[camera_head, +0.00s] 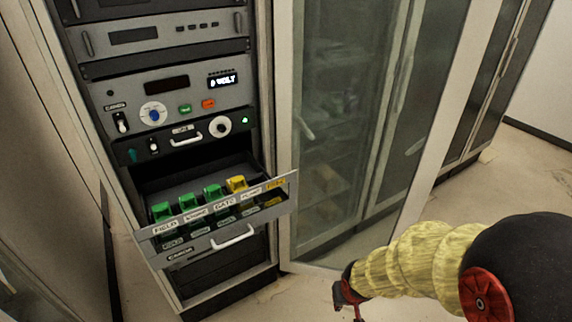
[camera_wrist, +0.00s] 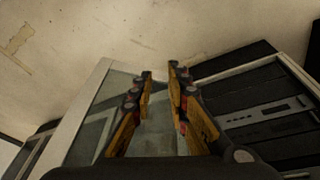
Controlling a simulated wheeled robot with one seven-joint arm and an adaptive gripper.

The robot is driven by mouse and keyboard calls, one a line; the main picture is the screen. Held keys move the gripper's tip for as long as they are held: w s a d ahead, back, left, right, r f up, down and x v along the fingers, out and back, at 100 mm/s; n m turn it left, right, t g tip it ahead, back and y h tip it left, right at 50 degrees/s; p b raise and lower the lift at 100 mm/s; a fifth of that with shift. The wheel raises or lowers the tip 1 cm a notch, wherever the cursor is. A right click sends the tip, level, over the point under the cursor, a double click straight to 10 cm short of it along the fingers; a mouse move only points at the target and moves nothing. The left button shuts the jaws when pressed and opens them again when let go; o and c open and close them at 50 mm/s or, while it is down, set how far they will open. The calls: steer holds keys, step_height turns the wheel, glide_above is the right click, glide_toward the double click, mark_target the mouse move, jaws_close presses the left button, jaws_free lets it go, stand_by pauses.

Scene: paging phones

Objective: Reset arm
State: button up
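My arm, with a yellow sleeve, reaches in from the lower right of the head view. My gripper (camera_head: 347,295) is at its end, low in front of the glass-door cabinet and to the right of the rack's open drawer. In the wrist view my gripper (camera_wrist: 159,80) has its two yellow-and-black fingers apart with a gap between them. Nothing is held between the fingers.
An equipment rack (camera_head: 180,100) stands at left with an open drawer (camera_head: 270,205) jutting out. The drawer holds several green blocks and a yellow block (camera_head: 237,184). A glass-door cabinet (camera_head: 345,110) stands beside the rack. Clear floor (camera_head: 480,185) shows at right.

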steer(key=s+r, duration=0.4)
steer(key=r, duration=0.5)
steer(key=s+d+r+t, duration=0.1)
steer(key=s+r, duration=0.4)
steer(key=r, duration=0.5)
steer(key=s+d+r+m+t, duration=0.1)
steer(key=s+r, duration=0.3)
steer(key=r, duration=0.6)
steer(key=shift+s+d, duration=0.15)
steer(key=shift+s, duration=0.2)
